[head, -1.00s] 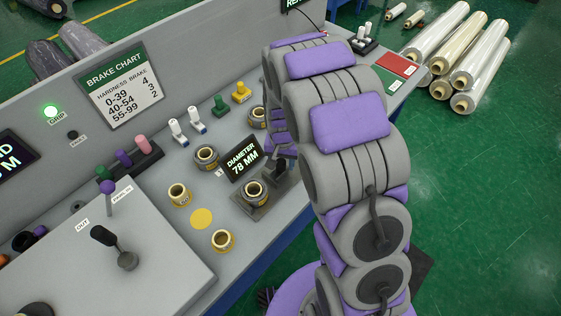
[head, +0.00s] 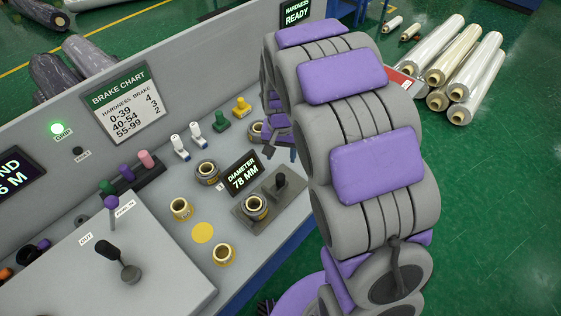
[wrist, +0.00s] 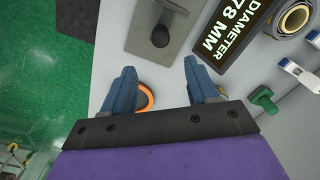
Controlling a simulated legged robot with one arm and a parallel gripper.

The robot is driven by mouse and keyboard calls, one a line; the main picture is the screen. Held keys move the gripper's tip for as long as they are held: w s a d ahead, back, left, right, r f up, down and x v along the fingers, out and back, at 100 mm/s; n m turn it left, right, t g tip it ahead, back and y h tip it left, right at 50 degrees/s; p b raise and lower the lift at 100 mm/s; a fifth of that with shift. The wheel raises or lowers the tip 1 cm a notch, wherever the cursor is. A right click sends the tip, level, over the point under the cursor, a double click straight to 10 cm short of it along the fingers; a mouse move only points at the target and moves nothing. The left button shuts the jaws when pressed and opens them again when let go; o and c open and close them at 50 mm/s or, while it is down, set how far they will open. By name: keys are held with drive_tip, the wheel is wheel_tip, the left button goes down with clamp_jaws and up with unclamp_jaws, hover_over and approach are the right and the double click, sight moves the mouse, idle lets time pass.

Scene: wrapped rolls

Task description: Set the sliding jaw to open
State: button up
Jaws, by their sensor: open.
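The gauge (head: 242,220) is a flat grey plate on the bench, with a gold-cored roll (head: 255,208) on it. The sliding jaw's black upright knob (head: 281,181) stands right of the roll; the wrist view shows the knob (wrist: 160,36) on its grey plate, clear of my fingers. I cannot tell whether the jaw touches the roll. The display (head: 243,174) reads DIAMETER 78 MM. My gripper (head: 280,150) is just behind the knob, partly hidden by my arm. In the wrist view its blue fingers (wrist: 163,85) are spread and nothing is held between them.
An orange-cored roll (wrist: 146,97) lies beside one finger. Other rolls (head: 181,208) and a yellow disc (head: 203,233) are on the bench. White (head: 179,145), green and yellow pegs stand behind the display. A lever box (head: 160,270) fills the left front.

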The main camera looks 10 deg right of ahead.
wheel_tip(320, 180, up, 5)
drive_tip(key=shift+f+p, duration=0.1)
drive_tip(key=shift+p, duration=0.2)
drive_tip(key=s+d+r+n, duration=0.1)
drive_tip(key=s+r, duration=0.1)
drive_tip(key=s, duration=0.8)
drive_tip(key=s+d+r+n+g, duration=0.1)
drive_tip(key=s+r, duration=0.2)
drive_tip(key=s, duration=0.8)
drive_tip(key=s+d+r+n, duration=0.1)
drive_tip(key=s+r+n, duration=0.1)
drive_tip(key=s, duration=0.9)
drive_tip(key=shift+d+r+g, duration=0.15)
drive_tip(key=shift+r+g, duration=0.1)
drive_tip(key=shift+g, duration=0.15)
